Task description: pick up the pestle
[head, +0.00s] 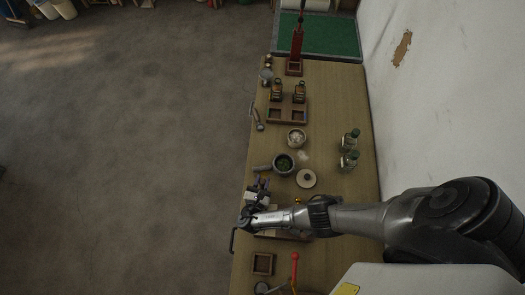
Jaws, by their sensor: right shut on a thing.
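My right gripper (262,184) reaches over the table's left edge, just below and left of a grey mortar (284,163) with green contents. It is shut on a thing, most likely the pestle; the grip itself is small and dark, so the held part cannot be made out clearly. A short brownish-grey rod (262,168), which looks like the pestle, shows just above the fingertips, its right end close to the mortar. I cannot tell whether it touches the mortar. My left gripper is not in view.
On the wooden table (335,100) are a pale bowl (297,138), a round lid (306,179), green-capped bottles (349,158), a crate (287,116) with brown bottles, and a small wooden box (263,264). A red-handled tool (294,268) lies near the front. A white wall bounds the right.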

